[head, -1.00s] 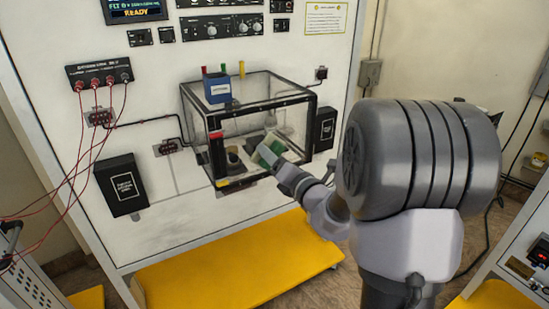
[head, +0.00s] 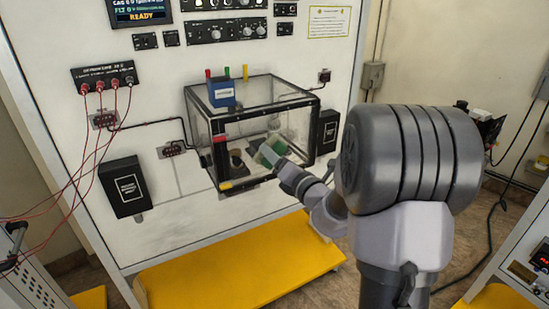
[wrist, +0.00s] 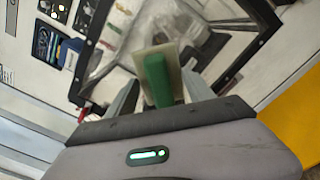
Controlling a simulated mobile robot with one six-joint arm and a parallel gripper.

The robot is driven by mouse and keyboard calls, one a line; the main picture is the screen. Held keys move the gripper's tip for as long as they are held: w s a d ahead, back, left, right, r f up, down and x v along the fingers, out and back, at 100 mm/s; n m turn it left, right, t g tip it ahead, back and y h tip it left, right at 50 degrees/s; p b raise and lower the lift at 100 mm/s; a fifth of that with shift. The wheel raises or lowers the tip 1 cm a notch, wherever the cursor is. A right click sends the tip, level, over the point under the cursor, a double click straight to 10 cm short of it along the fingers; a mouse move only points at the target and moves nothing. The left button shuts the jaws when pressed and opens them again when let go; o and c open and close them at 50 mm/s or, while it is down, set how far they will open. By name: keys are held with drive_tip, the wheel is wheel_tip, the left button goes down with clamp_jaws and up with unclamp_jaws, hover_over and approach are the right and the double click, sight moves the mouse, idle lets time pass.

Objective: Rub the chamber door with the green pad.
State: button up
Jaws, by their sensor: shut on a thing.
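The chamber is a clear box on the white panel, and its door (head: 240,130) is the clear front face in a dark frame. The door also shows in the wrist view (wrist: 112,68). My gripper (head: 281,162) is in front of the door's lower right part. It is shut on the green pad (head: 274,147). In the wrist view the pad (wrist: 157,80) has a green block between the fingers and a pale, tilted plate beyond it. The pad overlaps the door in both views; I cannot tell whether they touch.
A blue box (head: 221,93) stands on top of the chamber. Black boxes (head: 126,187) (head: 327,131) flank it on the panel. Red cables (head: 88,145) hang at the left. A yellow shelf (head: 235,258) juts out below.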

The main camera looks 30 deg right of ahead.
drive_tip(key=shift+w+d+r+p, duration=0.1)
drive_tip(key=shift+d+p, duration=0.75)
drive_tip(key=shift+d, duration=1.8)
drive_tip(key=shift+w+d+p, duration=0.1)
drive_tip(key=shift+d+p, duration=0.7)
drive_tip(key=shift+d, duration=1.8)
drive_tip(key=shift+s+a, duration=0.2)
drive_tip(key=shift+a, duration=5.4)
wheel_tip(320, 180, up, 2)
drive_tip(key=shift+r+p, duration=0.1)
drive_tip(key=shift+p, duration=1.1)
drive_tip(key=shift+w+d+f+p, duration=0.1)
drive_tip(key=shift+d+p, duration=0.05)
drive_tip(key=shift+d, duration=0.9)
drive_tip(key=shift+d+f+p, duration=0.1)
drive_tip(key=shift+d+p, duration=0.05)
drive_tip(key=shift+d, duration=0.85)
drive_tip(key=shift+w+d+p, duration=0.15)
drive_tip(key=shift+d+p, duration=0.85)
drive_tip(key=shift+d, duration=2.6)
drive_tip(key=shift+s+a, duration=0.15)
drive_tip(key=shift+a, duration=2.7)
drive_tip(key=shift+s+a, duration=0.15)
drive_tip(key=shift+a, duration=2.7)
drive_tip(key=shift+d, duration=0.1)
